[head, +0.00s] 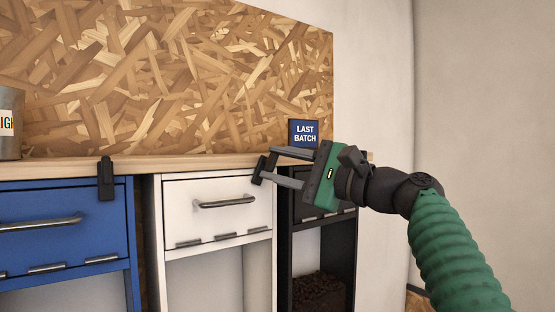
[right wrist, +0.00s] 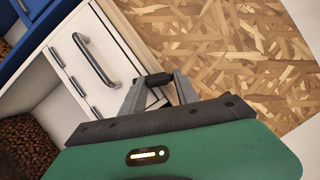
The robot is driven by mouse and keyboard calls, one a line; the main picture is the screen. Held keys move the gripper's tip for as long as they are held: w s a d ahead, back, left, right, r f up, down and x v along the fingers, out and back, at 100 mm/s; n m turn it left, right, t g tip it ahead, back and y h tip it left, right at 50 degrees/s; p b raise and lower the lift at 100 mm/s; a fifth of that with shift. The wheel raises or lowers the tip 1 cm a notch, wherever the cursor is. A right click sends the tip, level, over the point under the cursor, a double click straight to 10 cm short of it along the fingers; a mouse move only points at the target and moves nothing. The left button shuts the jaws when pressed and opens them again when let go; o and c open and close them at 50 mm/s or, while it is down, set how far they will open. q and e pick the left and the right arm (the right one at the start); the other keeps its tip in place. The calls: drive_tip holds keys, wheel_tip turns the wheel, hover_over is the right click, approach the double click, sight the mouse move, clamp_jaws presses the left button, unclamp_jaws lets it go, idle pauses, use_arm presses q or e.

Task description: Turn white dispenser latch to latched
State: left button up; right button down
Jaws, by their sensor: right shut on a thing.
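The white dispenser (head: 218,205) stands in the middle of the head view, its drawer closed, with a metal bar handle (head: 224,202). It also shows in the right wrist view (right wrist: 115,58). My right gripper (head: 268,164) comes in from the right and is at the dispenser's upper right corner. In the right wrist view its two fingers (right wrist: 159,88) are shut on the small black latch (right wrist: 157,79) of the white dispenser. In the head view the fingers largely hide this latch, so its exact angle is hard to tell. My left gripper is not in view.
A blue dispenser (head: 60,222) with an upright black latch (head: 106,180) stands at left. A black dispenser (head: 345,245) with dark beans is at right. A blue "LAST BATCH" sign (head: 304,132) and a metal can (head: 10,122) stand on the wooden shelf (head: 190,162).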

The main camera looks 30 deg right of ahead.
drive_tip(key=n+g+p, duration=0.1)
drive_tip(key=n+p, duration=0.1)
drive_tip(key=n, duration=0.1)
drive_tip(key=shift+n, duration=0.4)
drive_tip(key=shift+f+n+g+p, duration=0.1)
drive_tip(key=shift+n+g+p, duration=0.3)
drive_tip(key=shift+n+g, duration=0.1)
drive_tip(key=shift+w+f, duration=0.1)
drive_tip(key=c, duration=1.3)
unclamp_jaws()
drive_tip(key=o, duration=0.4)
drive_tip(key=shift+s+r, duration=0.25)
